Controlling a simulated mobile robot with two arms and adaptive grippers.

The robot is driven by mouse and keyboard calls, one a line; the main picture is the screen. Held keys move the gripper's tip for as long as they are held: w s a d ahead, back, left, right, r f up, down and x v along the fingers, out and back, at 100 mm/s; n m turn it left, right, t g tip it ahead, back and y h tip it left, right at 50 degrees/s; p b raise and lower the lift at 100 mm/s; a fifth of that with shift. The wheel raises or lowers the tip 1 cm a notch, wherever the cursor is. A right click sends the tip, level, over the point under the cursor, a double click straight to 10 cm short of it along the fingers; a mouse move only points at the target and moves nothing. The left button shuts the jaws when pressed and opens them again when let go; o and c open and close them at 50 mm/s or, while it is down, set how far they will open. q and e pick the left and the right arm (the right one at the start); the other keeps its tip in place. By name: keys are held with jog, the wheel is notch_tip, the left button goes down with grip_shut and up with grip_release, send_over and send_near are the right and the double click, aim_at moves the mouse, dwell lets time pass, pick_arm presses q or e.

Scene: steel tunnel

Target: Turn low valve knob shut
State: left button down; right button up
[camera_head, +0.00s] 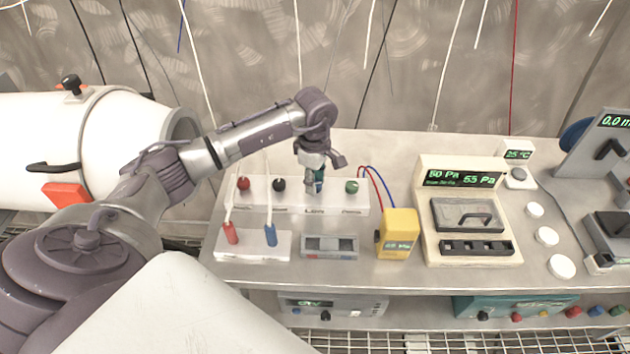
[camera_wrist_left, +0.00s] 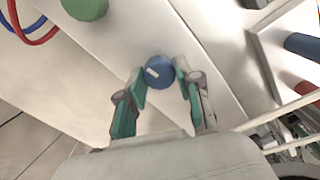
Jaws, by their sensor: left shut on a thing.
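The low valve knob is the round blue knob (camera_wrist_left: 158,72) with a white pointer mark, on a long white panel (camera_head: 262,194). In the head view it is mostly hidden behind my left gripper (camera_head: 314,184), which points down at the third place in the row. In the wrist view the teal fingers of my left gripper (camera_wrist_left: 160,88) are closed on the knob, one on each side. The pointer mark lies slanted across the knob. My right gripper is not in view.
On the same panel are a red knob (camera_head: 243,183), a black knob (camera_head: 279,184) and a green knob (camera_head: 352,186). In front stand red and blue handles (camera_head: 230,232), a grey box (camera_head: 330,246) and a yellow meter (camera_head: 398,233). A gauge unit (camera_head: 462,180) stands to the right.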

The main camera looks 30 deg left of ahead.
pick_arm(q)
jog(key=n+b, duration=0.1)
jog(key=n, duration=0.2)
jog(key=shift+n, duration=0.3)
jog(key=n+b, duration=0.1)
jog(key=n, duration=0.3)
jog(key=shift+n, duration=0.3)
jog(key=n, duration=0.7)
jog(key=shift+n, duration=0.6)
jog(key=c, duration=0.8)
grip_release()
